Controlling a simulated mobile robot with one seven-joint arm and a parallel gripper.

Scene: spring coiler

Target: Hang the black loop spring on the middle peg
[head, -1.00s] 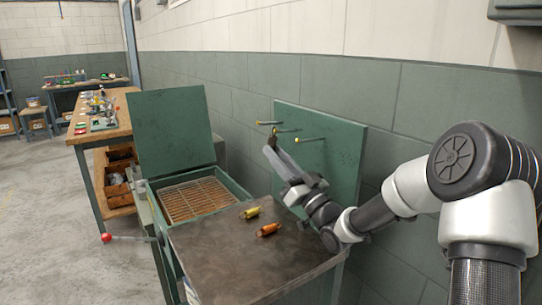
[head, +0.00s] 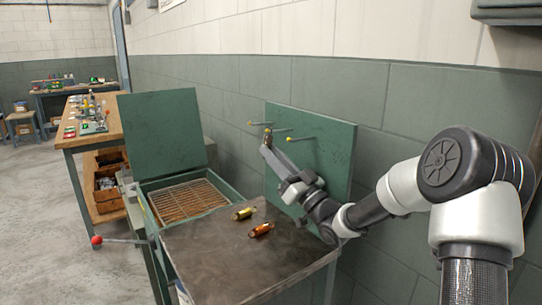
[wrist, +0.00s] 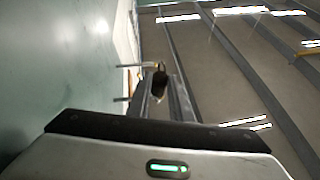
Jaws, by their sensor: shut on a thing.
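The black loop spring (wrist: 158,85) is a small dark coil between my fingers in the wrist view. My gripper (head: 265,148) is shut on it, with the fingertips close to the front end of the middle peg (head: 280,130). In the head view the spring is too small to make out clearly. I cannot tell whether its loop is around the peg or beside it. The middle peg stands out from a green board (head: 335,150), between a left peg (head: 260,123) and a right peg (head: 303,138). The pegs have yellowish tips.
A yellow spring (head: 244,213) and an orange spring (head: 261,230) lie on the dark bench top (head: 210,265) below. A green box with a wire rack (head: 185,200) and raised lid (head: 160,130) stands left. A red-knobbed lever (head: 97,241) juts out.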

